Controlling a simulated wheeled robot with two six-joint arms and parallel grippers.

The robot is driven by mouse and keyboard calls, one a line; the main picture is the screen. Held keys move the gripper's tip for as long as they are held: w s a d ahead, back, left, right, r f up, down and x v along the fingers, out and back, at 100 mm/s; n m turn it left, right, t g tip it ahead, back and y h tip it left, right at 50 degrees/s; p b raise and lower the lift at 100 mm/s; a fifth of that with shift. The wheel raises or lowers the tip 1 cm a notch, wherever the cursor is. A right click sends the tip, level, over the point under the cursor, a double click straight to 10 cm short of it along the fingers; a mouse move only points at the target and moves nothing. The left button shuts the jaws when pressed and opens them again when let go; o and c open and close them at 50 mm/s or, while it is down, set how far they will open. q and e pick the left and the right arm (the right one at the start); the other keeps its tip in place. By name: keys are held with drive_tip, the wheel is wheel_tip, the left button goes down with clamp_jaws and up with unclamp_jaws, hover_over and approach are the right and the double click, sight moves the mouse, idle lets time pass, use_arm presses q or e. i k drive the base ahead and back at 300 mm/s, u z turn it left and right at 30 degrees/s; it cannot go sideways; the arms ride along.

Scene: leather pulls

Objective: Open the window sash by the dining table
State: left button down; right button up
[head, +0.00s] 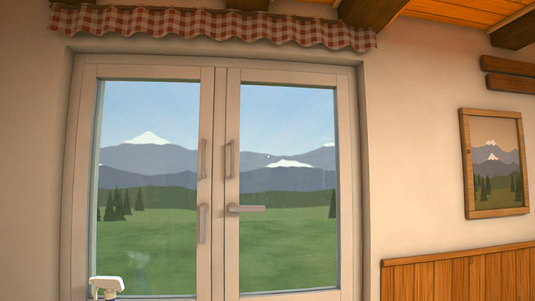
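A two-sash window (219,90) with a pale frame fills the middle of the head view. The left sash (208,270) and right sash (232,265) meet at the centre and look closed. The left sash has an upright pull (203,160) and a lever handle (201,223) hanging straight down. The right sash has an upright pull (228,160) and a lever handle (247,208) lying level, pointing right. Neither of my grippers shows clearly. No dining table is in view.
A white part (107,284) shows at the bottom left edge; I cannot tell what it is. A red checked valance (210,24) hangs above the window. A framed mountain picture (494,163) and wood panelling (460,275) are on the right wall.

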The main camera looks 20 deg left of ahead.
sight(343, 291)
drive_tip(key=u, duration=0.3)
drive_tip(key=i, duration=0.9)
drive_tip(key=u, duration=0.55)
